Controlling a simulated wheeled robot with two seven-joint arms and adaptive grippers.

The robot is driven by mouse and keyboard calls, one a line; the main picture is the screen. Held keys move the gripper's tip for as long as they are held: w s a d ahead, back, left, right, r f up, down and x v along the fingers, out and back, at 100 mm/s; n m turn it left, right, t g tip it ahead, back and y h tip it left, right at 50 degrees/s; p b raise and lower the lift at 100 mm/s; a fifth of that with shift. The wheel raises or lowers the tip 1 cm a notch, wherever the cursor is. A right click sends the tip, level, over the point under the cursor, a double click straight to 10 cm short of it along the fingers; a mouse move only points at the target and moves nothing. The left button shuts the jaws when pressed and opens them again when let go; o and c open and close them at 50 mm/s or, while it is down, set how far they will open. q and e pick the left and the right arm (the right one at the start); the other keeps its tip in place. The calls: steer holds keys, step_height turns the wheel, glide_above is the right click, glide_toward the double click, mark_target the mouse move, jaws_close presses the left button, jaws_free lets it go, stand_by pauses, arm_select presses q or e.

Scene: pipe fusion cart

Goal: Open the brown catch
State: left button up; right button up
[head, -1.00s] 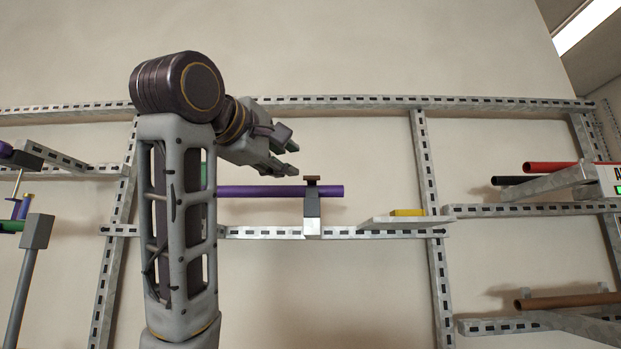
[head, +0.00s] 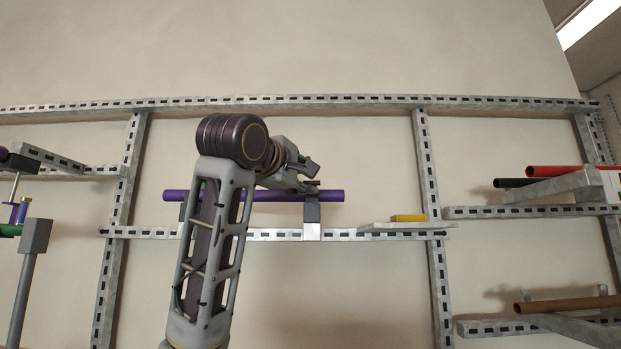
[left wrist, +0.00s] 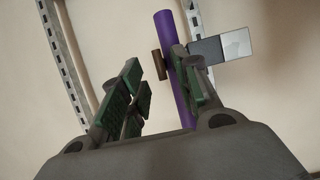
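The brown catch (head: 314,182) is a small brown bar on top of a grey clamp post (head: 312,213). The clamp sits around a purple pipe (head: 266,196). My left gripper (head: 306,178) is at the catch, just left of and above it, and partly overlaps it in the head view. In the left wrist view my left gripper (left wrist: 162,78) is open, its green-padded fingers well apart. The catch (left wrist: 158,65) shows between the fingertips, nearer the right finger; no contact can be made out. The purple pipe (left wrist: 172,60) passes behind the right finger. My right gripper is not in view.
A slotted metal rail (head: 265,234) runs below the pipe. A small shelf with a yellow block (head: 408,218) is to the right. Red (head: 560,171) and brown (head: 560,303) pipes lie on brackets farther right. The wall above is clear.

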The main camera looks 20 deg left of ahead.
mark_target(311, 183)
arm_select(q)
steer(key=shift+w+d+p, duration=0.2)
steer(key=shift+w+p, duration=0.45)
steer(key=shift+w, duration=1.45)
steer(key=shift+c, duration=0.5)
jaws_close()
